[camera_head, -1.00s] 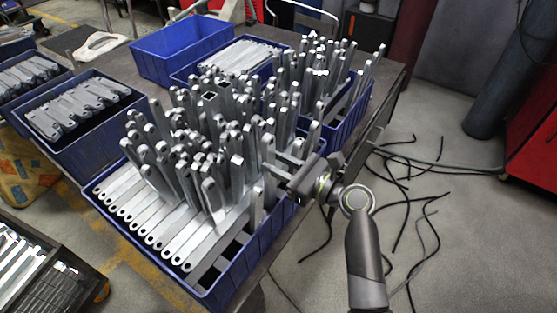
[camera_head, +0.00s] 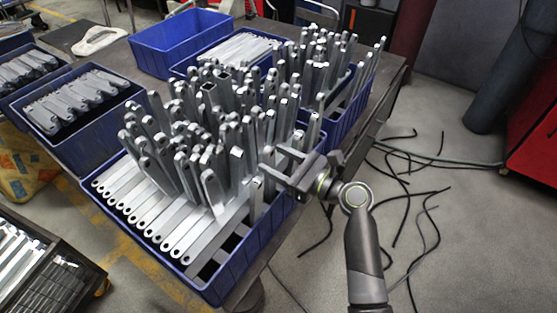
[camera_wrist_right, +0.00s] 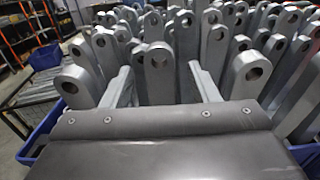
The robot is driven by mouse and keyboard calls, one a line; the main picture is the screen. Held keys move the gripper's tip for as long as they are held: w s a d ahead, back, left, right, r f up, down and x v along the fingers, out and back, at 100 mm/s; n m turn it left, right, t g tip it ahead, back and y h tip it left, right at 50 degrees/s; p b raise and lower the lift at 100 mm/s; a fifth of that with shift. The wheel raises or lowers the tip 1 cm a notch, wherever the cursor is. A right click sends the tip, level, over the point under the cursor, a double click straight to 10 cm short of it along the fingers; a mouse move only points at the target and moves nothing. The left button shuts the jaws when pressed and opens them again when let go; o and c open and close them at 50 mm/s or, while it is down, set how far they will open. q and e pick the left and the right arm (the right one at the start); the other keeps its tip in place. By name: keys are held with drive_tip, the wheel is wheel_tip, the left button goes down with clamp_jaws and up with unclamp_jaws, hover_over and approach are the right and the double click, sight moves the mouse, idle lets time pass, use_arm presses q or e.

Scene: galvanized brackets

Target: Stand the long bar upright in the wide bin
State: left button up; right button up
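The blue bin (camera_head: 245,272) at the front of the table is packed with galvanized bars. Many stand upright in a dense cluster, and a row of flat bars (camera_head: 150,217) lies along its front left. I cannot tell which one is the long bar. My right gripper (camera_head: 270,161) is at the right side of this cluster. In the right wrist view its two fingers (camera_wrist_right: 162,87) are spread apart, with an upright bar (camera_wrist_right: 158,65) showing between them. I see no contact with that bar. My left gripper is in neither view.
Another blue bin (camera_head: 347,120) with upright bars stands behind on the right. An empty blue bin (camera_head: 180,45) is at the back. A bin of short bars (camera_head: 100,140) is at the left. Black cables (camera_head: 410,200) lie on the floor right of the table.

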drive_tip(key=shift+f, duration=0.1)
drive_tip(key=shift+d, duration=0.1)
drive_tip(key=shift+s+d, duration=0.25)
drive_tip(key=shift+d, duration=0.05)
drive_tip(key=b+v, duration=0.3)
drive_tip(key=v, duration=1.3)
drive_tip(key=shift+d+b, duration=0.2)
drive_tip(key=shift+b, duration=0.15)
drive_tip(key=shift+s, duration=0.15)
